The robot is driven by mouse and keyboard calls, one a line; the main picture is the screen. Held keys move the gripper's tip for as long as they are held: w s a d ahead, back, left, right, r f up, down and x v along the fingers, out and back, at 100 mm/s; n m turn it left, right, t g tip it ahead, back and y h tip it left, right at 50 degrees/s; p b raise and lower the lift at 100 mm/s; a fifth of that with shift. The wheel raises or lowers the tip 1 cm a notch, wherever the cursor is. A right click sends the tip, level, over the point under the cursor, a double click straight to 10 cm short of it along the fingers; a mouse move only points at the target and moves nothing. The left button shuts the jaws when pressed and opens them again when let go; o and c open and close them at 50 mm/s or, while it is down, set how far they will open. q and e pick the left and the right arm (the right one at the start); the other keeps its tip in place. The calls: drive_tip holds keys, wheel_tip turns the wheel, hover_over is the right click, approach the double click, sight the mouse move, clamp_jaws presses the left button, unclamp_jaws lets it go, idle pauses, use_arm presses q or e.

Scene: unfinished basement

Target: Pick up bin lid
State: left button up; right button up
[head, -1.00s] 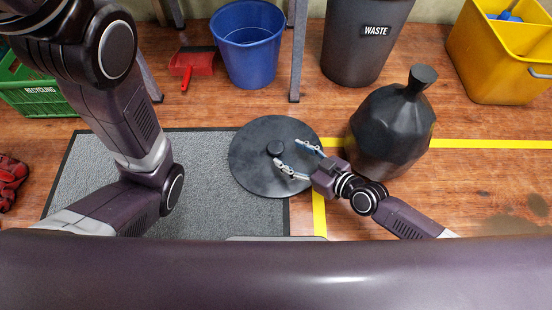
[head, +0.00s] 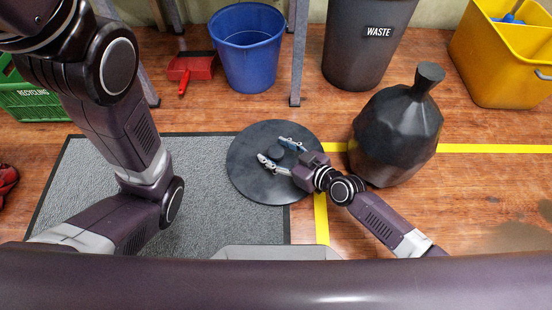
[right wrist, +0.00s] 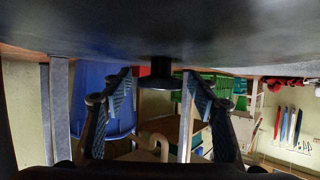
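The bin lid (head: 250,182) is a dark round disc with a short knob (head: 276,153) at its middle. It lies flat on the floor, partly on the grey mat. My right gripper (head: 276,151) is over the lid, fingers spread on either side of the knob. In the right wrist view, the lid (right wrist: 160,30) fills the top and its knob (right wrist: 161,75) sits between the two open fingertips (right wrist: 157,84), with gaps on both sides. My left arm shows at the left of the head view, but its gripper is out of view.
A full black bag (head: 395,138) stands right of the lid, close to my right arm. Behind are the waste bin (head: 362,55), a blue bucket (head: 248,60), a red dustpan (head: 190,68) and a yellow mop bucket (head: 490,60).

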clamp_jaws()
